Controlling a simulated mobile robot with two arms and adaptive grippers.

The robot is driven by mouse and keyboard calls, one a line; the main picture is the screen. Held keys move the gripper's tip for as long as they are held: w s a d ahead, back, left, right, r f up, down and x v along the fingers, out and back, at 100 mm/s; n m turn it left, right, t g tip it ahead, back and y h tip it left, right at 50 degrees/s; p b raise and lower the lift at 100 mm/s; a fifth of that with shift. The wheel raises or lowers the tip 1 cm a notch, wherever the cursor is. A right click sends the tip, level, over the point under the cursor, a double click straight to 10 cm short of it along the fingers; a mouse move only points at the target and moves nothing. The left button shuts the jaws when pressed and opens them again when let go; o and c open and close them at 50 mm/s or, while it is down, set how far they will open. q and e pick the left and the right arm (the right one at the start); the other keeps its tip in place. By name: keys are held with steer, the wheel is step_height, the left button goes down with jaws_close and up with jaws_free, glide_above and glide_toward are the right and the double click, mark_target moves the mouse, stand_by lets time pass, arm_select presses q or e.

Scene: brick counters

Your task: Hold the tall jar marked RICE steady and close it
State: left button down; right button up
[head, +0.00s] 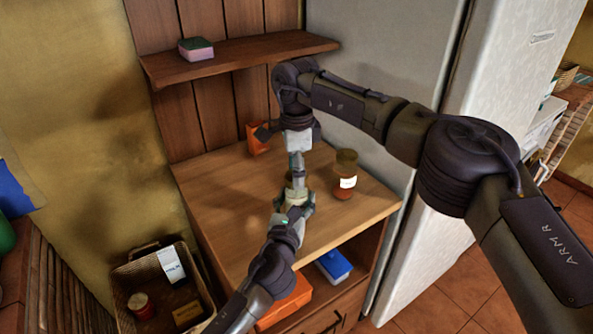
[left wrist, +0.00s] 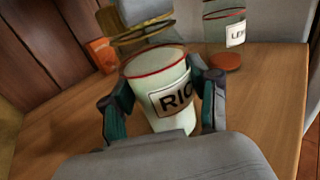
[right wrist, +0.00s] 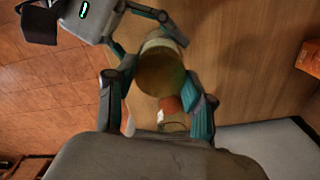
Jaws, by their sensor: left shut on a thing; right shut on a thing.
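The RICE jar (left wrist: 172,112) is white with a red rim and stands upright on the counter. My left gripper (left wrist: 165,92) is shut around its sides; in the head view it (head: 294,203) reaches in from the front. A round, gold-brown lid (right wrist: 160,72) is between the fingers of my right gripper (right wrist: 158,92), which is shut on it. In the left wrist view the lid (left wrist: 142,36) is above the jar's open mouth, a little toward the far side, with a gap visible. In the head view my right gripper (head: 297,165) comes down from above and partly hides lid and jar.
A second jar (head: 345,180), labelled LE..., with red-brown contents, stands close on the right. An orange box (head: 258,138) is at the back left of the wooden counter (head: 240,215). A shelf (head: 240,57) with a sponge (head: 195,48) hangs behind. The counter's left part is clear.

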steer(key=m, duration=2)
steer(key=o, duration=1.4)
steer(key=shift+c, duration=0.2)
step_height(320, 180, up, 12)
